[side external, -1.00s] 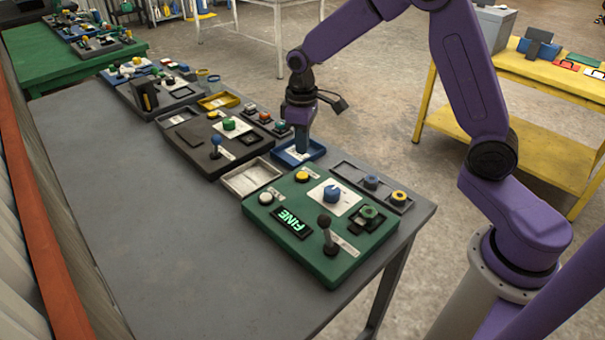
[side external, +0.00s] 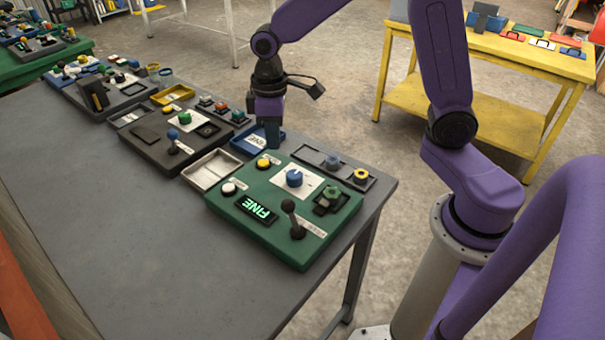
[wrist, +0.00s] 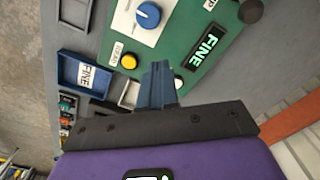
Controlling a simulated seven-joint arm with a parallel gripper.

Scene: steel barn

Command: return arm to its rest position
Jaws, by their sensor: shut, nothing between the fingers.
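My gripper (side external: 272,144) is shut and empty, its blue fingers pointing down in the side view. It is above the table near the back left edge of the green control panel (side external: 262,224), beside the blue tray (side external: 240,146). In the wrist view, the shut fingers (wrist: 157,68) overlap the panel's edge by the yellow button (wrist: 129,61); the height above it is hard to tell. The panel carries a blue knob (side external: 294,178), a black-knobbed lever (side external: 289,206) and a lit display reading FINE (side external: 257,208).
A grey tray (side external: 212,170) and a dark panel (side external: 150,146) lie left of the green panel. More panels stand farther along the grey table (side external: 130,250). Its front left surface is clear. A yellow bench (side external: 480,105) stands at the back right.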

